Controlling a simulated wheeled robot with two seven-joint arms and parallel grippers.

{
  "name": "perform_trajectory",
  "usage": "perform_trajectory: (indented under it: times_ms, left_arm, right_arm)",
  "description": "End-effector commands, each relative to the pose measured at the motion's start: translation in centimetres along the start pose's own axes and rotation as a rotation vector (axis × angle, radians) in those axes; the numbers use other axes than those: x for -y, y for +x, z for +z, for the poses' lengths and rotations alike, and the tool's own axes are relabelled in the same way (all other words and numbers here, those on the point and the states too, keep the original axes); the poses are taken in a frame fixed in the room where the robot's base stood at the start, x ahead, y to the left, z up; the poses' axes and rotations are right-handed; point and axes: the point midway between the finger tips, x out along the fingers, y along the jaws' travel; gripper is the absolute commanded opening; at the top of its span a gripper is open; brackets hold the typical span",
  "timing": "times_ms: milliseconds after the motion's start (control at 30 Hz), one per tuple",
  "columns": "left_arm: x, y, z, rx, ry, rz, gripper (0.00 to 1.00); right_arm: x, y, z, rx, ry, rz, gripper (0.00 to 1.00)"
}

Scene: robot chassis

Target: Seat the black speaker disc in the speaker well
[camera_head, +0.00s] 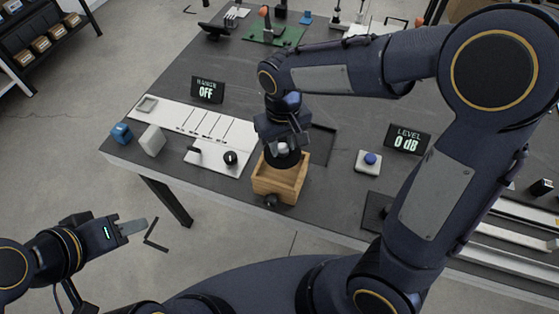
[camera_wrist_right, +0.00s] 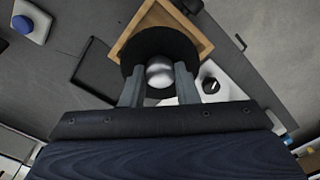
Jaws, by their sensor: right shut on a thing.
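The black speaker disc (camera_head: 283,158) has a silvery knob at its centre. My right gripper (camera_head: 283,147) is shut on this knob and holds the disc over the wooden box (camera_head: 279,188). In the right wrist view the disc (camera_wrist_right: 160,43) covers much of the box opening, and the fingers (camera_wrist_right: 159,76) flank the round silver knob (camera_wrist_right: 160,71). The box's wooden rim (camera_wrist_right: 190,22) shows around the disc's far side. Whether the disc touches the box cannot be told. A speaker well inside is hidden. My left gripper (camera_head: 133,227) is off the table at lower left, empty; its finger gap is unclear.
A white panel (camera_head: 218,155) with a black knob (camera_head: 230,157) lies left of the box. A blue button (camera_head: 370,159) on a white base stands to the right. Signs read "OFF" (camera_head: 207,91) and "LEVEL 0 dB" (camera_head: 407,139). A dark rectangular frame (camera_head: 322,143) lies behind the box.

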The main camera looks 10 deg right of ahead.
Motion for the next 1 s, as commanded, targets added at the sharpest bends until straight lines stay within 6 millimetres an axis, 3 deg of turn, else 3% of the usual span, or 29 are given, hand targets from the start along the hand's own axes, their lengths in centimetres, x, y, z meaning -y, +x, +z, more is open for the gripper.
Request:
perform_trajectory:
  times_ms: [467,1000]
  left_arm:
    - [-0.1,-0.1,-0.1,0.0,0.0,0.0,0.36]
    - [1.1,2.5,1.3,0.0,0.0,0.0,0.36]
  right_arm:
    - [-0.3,-0.1,-0.4,0.001,0.011,0.0,0.03]
    - [-0.3,4.1,-0.3,0.001,0.01,0.0,0.03]
